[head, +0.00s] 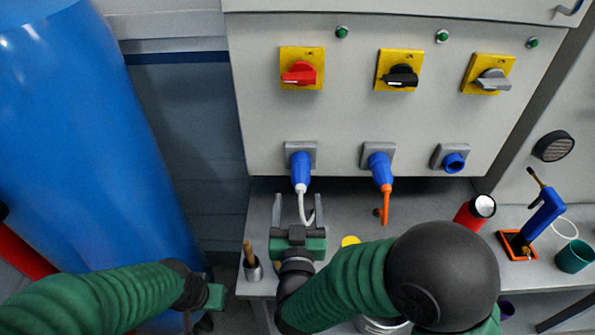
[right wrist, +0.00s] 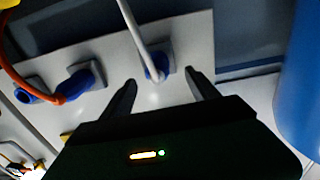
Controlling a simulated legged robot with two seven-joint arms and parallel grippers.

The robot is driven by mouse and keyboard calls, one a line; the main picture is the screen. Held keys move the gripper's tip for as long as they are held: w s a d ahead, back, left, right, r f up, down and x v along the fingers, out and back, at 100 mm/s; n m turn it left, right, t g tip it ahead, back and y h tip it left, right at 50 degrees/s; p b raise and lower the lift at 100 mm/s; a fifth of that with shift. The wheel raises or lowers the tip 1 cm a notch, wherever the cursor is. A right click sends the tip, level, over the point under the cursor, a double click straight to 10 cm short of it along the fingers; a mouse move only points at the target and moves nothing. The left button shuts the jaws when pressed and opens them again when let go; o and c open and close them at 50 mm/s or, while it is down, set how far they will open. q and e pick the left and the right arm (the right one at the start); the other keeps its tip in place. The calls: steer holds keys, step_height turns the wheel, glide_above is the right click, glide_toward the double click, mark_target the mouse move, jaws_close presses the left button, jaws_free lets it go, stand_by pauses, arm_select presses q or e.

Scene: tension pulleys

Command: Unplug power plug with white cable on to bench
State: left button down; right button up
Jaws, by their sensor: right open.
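The blue plug with the white cable (head: 300,168) sits in the left socket of the grey panel, and its white cable (head: 304,206) hangs down from it. In the right wrist view the blue plug (right wrist: 157,68) shows between the fingers, with the white cable (right wrist: 138,38) running up past them. My right gripper (head: 298,208) is open below the plug, its fingers on either side of the hanging cable and apart from the plug. The bench (head: 345,208) lies under the panel. My left gripper (head: 214,297) is at the lower left, away from the panel; its fingers are not clear.
A blue plug with an orange cable (head: 380,170) is in the middle socket; the right blue socket (head: 454,162) has no cable. A pot with a brush (head: 252,268), red flask (head: 474,212) and blue tool (head: 543,212) stand on the bench. A blue tank (head: 90,150) is at left.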

mark_target(298, 178)
steer(key=shift+s+r, duration=0.25)
steer(key=shift+s, duration=0.1)
steer(key=w, duration=0.8)
steer(key=shift+w+f, duration=0.2)
steer(key=shift+w, duration=0.15)
steer(key=shift+w+d, duration=0.25)
steer(key=shift+w, duration=0.1)
steer(key=shift+d+r, duration=0.1)
steer(key=shift+d, duration=0.1)
steer(key=shift+a, duration=0.25)
steer(key=shift+d, duration=0.2)
steer(key=shift+a+b, duration=0.15)
steer(key=shift+b, duration=0.15)
